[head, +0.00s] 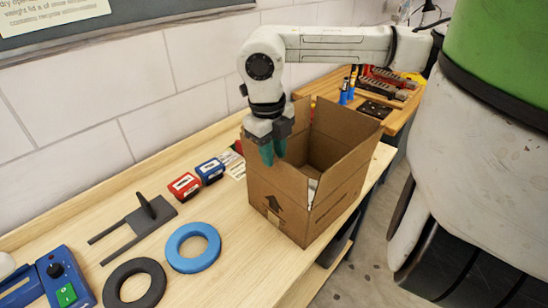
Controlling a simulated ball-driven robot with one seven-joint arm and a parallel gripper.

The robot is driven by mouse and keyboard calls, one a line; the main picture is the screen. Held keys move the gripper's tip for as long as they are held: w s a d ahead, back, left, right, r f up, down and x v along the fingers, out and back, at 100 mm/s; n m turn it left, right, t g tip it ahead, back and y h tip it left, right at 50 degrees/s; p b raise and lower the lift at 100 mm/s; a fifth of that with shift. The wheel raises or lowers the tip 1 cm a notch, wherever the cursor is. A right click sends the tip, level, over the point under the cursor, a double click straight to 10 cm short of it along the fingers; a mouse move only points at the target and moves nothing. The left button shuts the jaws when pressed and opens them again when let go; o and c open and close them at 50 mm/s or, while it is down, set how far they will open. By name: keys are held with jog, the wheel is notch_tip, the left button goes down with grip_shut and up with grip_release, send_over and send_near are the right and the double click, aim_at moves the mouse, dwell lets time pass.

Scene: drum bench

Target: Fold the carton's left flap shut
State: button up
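The brown cardboard carton (323,205) stands upright on the wooden bench, its top open and its flaps raised. The flap nearest my gripper, on the carton's left side (288,180), stands up above the face with the black arrow. My gripper (273,152) points down at this side, its teal fingertips overlapping the flap's upper part in the view. The two fingertips look close together; whether they touch the flap or have it between them I cannot tell. The carton's inside is mostly hidden by its walls.
Red (185,186) and blue (210,171) small boxes lie left of the carton. A grey forked tool (138,222), a blue ring (193,247), a black ring (134,285) and a blue switch box (55,280) lie nearer. A tiled wall (90,110) runs behind the bench.

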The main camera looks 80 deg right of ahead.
aim_at(275, 162)
jog(key=shift+s+d+f, duration=0.15)
jog(key=shift+f, duration=1.65)
jog(key=shift+c, duration=0.3)
grip_shut()
